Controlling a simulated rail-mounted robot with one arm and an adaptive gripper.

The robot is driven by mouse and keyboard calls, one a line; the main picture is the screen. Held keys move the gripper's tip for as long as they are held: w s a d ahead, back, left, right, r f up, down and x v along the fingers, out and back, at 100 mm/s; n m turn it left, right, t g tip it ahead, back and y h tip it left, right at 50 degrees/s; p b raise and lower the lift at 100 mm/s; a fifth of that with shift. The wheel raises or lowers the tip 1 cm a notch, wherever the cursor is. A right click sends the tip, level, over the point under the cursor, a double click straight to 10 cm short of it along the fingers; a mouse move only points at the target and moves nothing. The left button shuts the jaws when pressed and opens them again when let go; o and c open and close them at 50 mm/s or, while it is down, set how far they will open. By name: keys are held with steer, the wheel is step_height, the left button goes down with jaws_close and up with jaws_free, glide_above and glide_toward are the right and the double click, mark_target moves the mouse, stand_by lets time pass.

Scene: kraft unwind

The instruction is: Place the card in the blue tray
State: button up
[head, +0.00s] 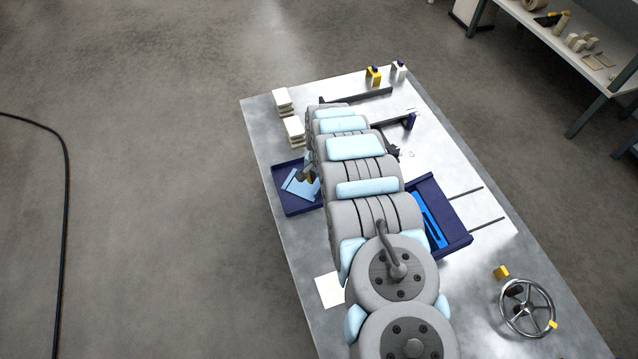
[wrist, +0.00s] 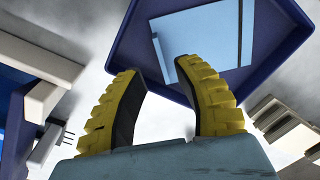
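A light blue card (head: 297,186) lies in the dark navy-blue tray (head: 281,207) on the left side of the table. In the wrist view, the card (wrist: 203,35) lies inside the tray (wrist: 133,43), with a dark strip near its right end. My gripper (wrist: 157,66) has yellow ribbed fingers with dark pads. The fingers are apart with nothing between them, and their tips point at the tray's near side. In the head view, my gripper (head: 310,178) is partly hidden by my arm, just over the tray's right side. The card's right part is hidden there.
A second navy tray (head: 456,243) with bright blue contents stands right of my arm. White stacked blocks (head: 293,130) stand behind the left tray. A handwheel (head: 527,308) is at the front right. A pale sheet (head: 328,290) lies near the left edge.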

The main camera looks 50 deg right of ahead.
step_height(320, 180, up, 8)
steer(key=p, duration=0.1)
steer(key=shift+f, duration=0.25)
